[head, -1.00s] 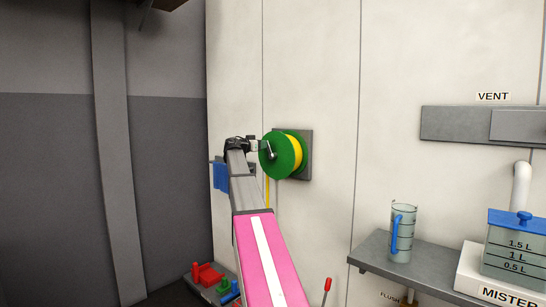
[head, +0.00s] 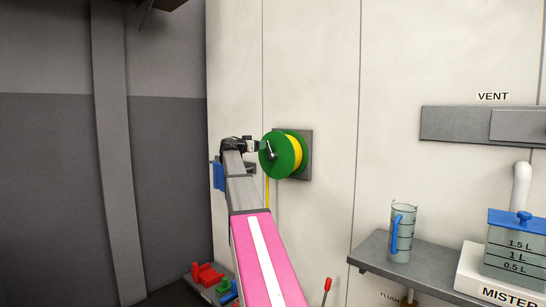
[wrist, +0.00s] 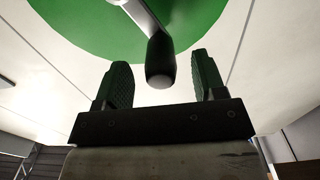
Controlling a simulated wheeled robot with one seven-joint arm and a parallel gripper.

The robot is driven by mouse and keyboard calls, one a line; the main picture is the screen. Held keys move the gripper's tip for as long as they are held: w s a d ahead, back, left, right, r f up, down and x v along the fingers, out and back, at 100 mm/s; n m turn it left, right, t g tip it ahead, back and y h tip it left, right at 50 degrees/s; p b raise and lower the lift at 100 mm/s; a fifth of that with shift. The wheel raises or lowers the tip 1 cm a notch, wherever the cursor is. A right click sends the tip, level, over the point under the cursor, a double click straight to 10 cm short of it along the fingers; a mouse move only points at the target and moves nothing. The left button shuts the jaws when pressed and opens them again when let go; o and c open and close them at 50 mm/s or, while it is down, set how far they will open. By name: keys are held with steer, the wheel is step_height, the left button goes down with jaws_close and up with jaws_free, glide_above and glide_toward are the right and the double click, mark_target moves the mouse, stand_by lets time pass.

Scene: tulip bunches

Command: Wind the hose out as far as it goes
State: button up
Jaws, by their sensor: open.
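The hose reel (head: 279,157) has a green face and is mounted on a grey wall plate. Yellow hose (head: 267,192) hangs below it, and more yellow shows wound on the drum. The crank on the reel's face ends in a black handle (wrist: 160,62), seen in the wrist view against the green disc. My gripper (head: 256,146) is just left of the reel, facing the crank. In the wrist view my gripper (wrist: 161,78) is open, and the handle's near end appears between the two fingertips, with gaps on both sides. I cannot tell how deep it sits.
A blue item (head: 219,175) is on the wall behind my arm. A grey shelf (head: 375,250) at right carries a measuring jug (head: 402,232) and a mister tank (head: 515,250). Red, green and blue items (head: 208,275) lie low at left. The wall around the reel is clear.

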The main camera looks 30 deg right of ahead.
steer(key=v, duration=0.4)
steer(key=shift+s+a, duration=0.1)
steer(key=shift+a, duration=0.25)
steer(key=shift+f, duration=0.15)
steer(key=s+a+f+n+g+y, duration=0.1)
steer(key=s+a+f+n+y, duration=0.3)
steer(key=f, duration=0.9)
steer(key=s+a+f+n+y, duration=0.15)
steer(key=s+a+f, duration=0.3)
steer(key=f, duration=0.75)
steer(key=s+a+f+n+g+y, duration=0.1)
steer(key=s+a+f+n+y, duration=0.25)
steer(key=f, duration=0.95)
steer(key=s+a+f+n+g+y, duration=0.2)
steer(key=s+a+f+y, duration=0.2)
steer(key=s+a+f, duration=0.5)
steer(key=s+a+f+n+g+y, duration=0.1)
steer(key=s+a+f+n+y, duration=0.2)
steer(key=s+a+f, duration=0.6)
steer(key=s+f+y, duration=0.1)
steer(key=s+f, duration=0.2)
steer(key=s, duration=0.2)
steer(key=shift+s+a+f+g, duration=0.3)
steer(key=shift+s+f+g, duration=0.05)
steer(key=shift+g, duration=0.05)
